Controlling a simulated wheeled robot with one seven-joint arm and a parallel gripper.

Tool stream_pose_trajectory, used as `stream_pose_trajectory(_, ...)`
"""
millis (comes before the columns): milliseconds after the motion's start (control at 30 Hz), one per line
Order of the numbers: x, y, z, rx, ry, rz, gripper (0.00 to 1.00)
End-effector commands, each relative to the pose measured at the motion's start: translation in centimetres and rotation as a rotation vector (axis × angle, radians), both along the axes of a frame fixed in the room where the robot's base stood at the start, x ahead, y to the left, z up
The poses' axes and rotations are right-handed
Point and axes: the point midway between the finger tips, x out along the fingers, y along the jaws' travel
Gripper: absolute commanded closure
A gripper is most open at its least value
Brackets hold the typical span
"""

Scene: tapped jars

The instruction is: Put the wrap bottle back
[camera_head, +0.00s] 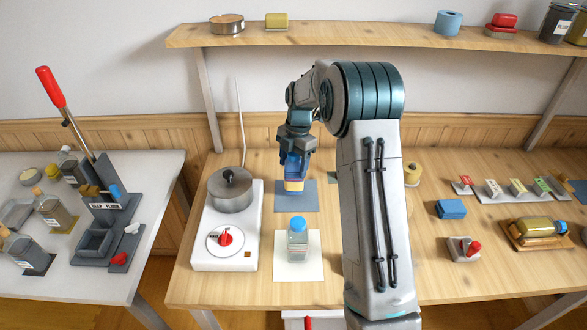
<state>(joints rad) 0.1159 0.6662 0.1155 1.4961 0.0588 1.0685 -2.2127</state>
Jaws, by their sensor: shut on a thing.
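My gripper (294,168) is in the middle of the wooden table, pointing down. It is shut on a small yellow thing (293,185), whose pale lower part shows below the fingers. The fingers hide the rest, so I cannot tell whether it is the wrap bottle. It is over or on a grey-blue mat (309,198); I cannot tell if it touches. A clear bottle with a blue cap (298,243) stands upright on a white mat (283,270) in front. A yellowish bottle with a blue cap (537,230) lies in a wooden cradle at the right. I can read no "wrap" label.
A white hot plate with a steel pot (231,190) and red knob stands just left of my gripper. A grey press with a red lever (75,130) and several jars fill the left table. A blue block (451,209) lies right of my arm. A shelf (370,34) runs behind.

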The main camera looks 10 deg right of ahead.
Motion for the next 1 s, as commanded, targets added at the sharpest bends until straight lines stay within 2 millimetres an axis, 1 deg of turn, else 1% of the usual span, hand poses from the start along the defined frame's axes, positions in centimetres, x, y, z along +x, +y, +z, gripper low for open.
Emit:
stream_pose_trajectory(100, 0.0, 0.0, -1.8, -0.001, 0.003, -0.002, 0.73)
stream_pose_trajectory(200, 0.0, 0.0, -2.6, 0.001, 0.001, -0.001, 0.73)
stream_pose_trajectory(567, 0.0, -0.1, -3.2, 0.0, -0.001, -0.001, 0.73)
stream_pose_trajectory(600, 0.0, -0.1, -3.2, 0.0, 0.0, -0.001, 0.32)
stream_pose_trajectory(667, 0.0, -0.1, -3.1, 0.0, 0.0, -0.001, 0.15)
stream_pose_trajectory(1000, 0.0, -0.1, -2.8, 0.0, 0.0, 0.0, 0.15)
